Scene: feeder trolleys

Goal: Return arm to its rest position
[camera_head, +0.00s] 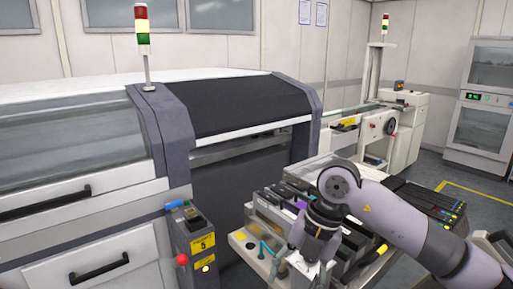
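My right arm comes in from the right and bends down at its wrist over the feeder trolley (242,240). My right gripper (303,268) points down at the front part of the trolley, near the bottom of the view. Its fingertips are small and partly hidden, so I cannot tell whether it is open or shut, or whether it touches anything. Several dark feeders (276,198) sit side by side in the trolley, and my arm hides part of them. My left arm and gripper are out of view.
A large machine (176,120) with a dark hood stands at left and centre. A control post with a red knob (182,259) stands left of the trolley. A conveyor unit (405,130) and a cabinet (483,110) stand behind. Grey floor (440,168) is clear at back right.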

